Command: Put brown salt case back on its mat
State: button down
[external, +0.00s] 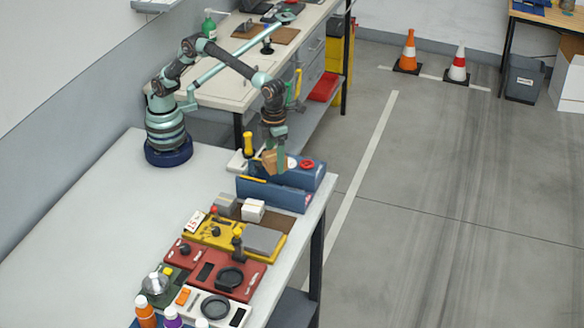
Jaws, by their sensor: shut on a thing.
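My gripper (276,148) points down above the blue case at the right side of the table. It is shut on a brown block-like thing (270,163), which looks like the brown salt case. The brown case is tilted and appears to be in front of the blue case (272,193); whether it touches it I cannot tell. A brown mat (278,222) lies just in front of the blue case, partly covered by a grey box and a white box. Whether this is the salt case's mat I cannot tell.
A white box (253,210) and a grey box (226,203) stand near the brown mat. A yellow tray (213,240) and a red tray (205,258) with items lie nearer. A yellow-handled tool (248,145) stands beside the gripper. The table's left part (110,220) is clear.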

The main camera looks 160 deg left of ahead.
aim_at(275, 223)
jog(key=f, duration=2)
jog(key=shift+w+d, duration=0.2)
jog(key=shift+d, duration=0.05)
jog(key=shift+f, duration=0.1)
jog(key=shift+c, duration=0.2)
grip_release()
jog(key=shift+f, duration=0.1)
